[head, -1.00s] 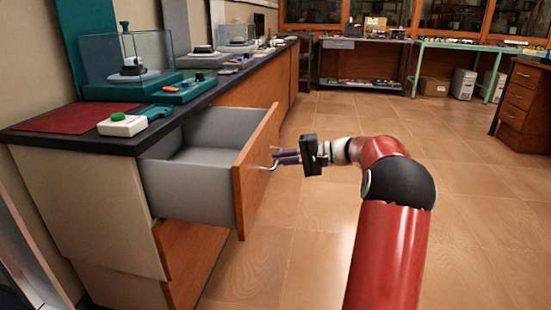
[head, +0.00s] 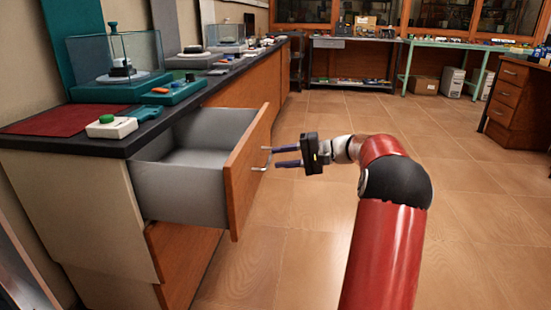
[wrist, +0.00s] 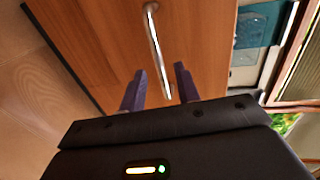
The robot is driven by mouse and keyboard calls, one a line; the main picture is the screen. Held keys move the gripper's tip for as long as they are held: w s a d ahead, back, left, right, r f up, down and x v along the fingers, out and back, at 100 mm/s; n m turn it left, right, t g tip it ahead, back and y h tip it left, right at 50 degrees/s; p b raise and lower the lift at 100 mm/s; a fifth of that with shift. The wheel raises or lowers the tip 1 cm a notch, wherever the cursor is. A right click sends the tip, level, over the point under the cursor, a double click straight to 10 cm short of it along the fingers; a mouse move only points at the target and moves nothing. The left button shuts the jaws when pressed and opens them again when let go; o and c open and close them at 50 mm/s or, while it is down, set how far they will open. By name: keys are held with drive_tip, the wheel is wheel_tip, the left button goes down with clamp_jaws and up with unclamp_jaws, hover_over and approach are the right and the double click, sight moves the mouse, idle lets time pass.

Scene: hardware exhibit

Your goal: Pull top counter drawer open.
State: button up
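The top counter drawer (head: 182,180) stands pulled well out of the counter in the head view, its grey inside showing and empty where visible. Its wooden front (head: 246,165) carries a curved metal handle (head: 264,158). In the wrist view the handle (wrist: 154,40) runs from the top down toward the space between my fingers. My gripper (head: 275,156) is open beside the handle, with its two dark fingers apart. In the wrist view the fingertips (wrist: 160,70) stand on either side of the handle's lower end. I cannot tell whether they touch it.
The dark countertop (head: 160,124) holds a white box with a green button (head: 111,126), a red mat (head: 60,120) and glass-covered exhibits. A wooden drawer cabinet (head: 520,100) stands at the right. The tiled floor (head: 310,220) around my arm is clear.

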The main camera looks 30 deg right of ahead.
drive_tip(key=v, duration=0.5)
drive_tip(key=shift+d, duration=0.1)
drive_tip(key=shift+s+d, duration=0.1)
idle(0.3)
